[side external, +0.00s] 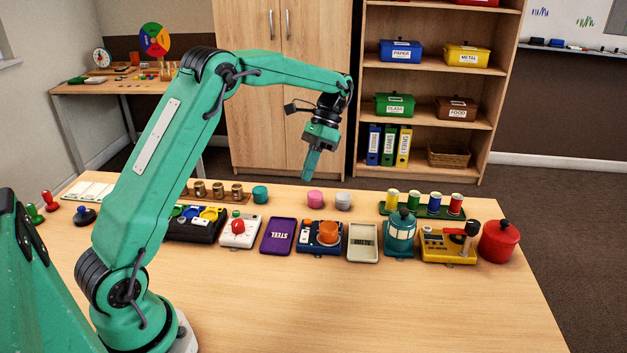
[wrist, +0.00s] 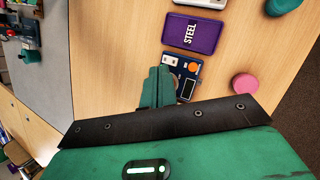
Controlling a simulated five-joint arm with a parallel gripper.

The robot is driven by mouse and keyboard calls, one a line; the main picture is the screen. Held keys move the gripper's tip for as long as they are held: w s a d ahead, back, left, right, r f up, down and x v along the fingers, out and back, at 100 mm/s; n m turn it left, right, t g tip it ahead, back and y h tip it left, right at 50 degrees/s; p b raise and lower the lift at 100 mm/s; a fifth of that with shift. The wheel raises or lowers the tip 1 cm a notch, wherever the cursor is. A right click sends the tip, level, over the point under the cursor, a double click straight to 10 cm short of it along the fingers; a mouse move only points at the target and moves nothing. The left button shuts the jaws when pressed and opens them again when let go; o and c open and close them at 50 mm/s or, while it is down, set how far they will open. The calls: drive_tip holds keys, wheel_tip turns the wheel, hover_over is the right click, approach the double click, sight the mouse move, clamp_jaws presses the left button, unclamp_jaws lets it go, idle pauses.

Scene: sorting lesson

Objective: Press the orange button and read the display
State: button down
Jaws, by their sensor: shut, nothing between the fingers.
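In the wrist view the orange button (wrist: 194,67) shows on the box's far half. A dark rectangle (wrist: 187,89) on the box looks like a display, but no reading is legible. My gripper (side external: 308,178) points down and is shut and empty, raised above the table. In the wrist view my gripper (wrist: 158,75) overlaps the left part of the box and hides some of it.
A purple STEEL case (side external: 278,236) lies left of the box and a pale case (side external: 363,242) right of it. The table front is clear.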

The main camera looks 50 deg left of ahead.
sight(310, 220)
drive_tip(key=shift+w+a+f+g+h, duration=0.1)
drive_tip(key=shift+w+a+f+g, duration=0.15)
drive_tip(key=shift+f, duration=0.3)
drive_tip(key=shift+w+a+f+g+h, duration=0.1)
drive_tip(key=shift+w+a+f+g, duration=0.1)
drive_tip(key=shift+f, duration=0.4)
drive_tip(key=shift+w+a+f+g+h, duration=0.15)
drive_tip(key=shift+a+f, duration=0.1)
drive_tip(key=shift+f, duration=0.3)
drive_tip(key=shift+f, duration=0.15)
drive_tip(key=shift+f, duration=4.25)
drive_tip(key=shift+d+f, duration=0.1)
drive_tip(key=shift+f, duration=0.8)
drive_tip(key=shift+r, duration=0.9)
drive_tip(key=shift+r, duration=0.2)
drive_tip(key=shift+r, duration=2.35)
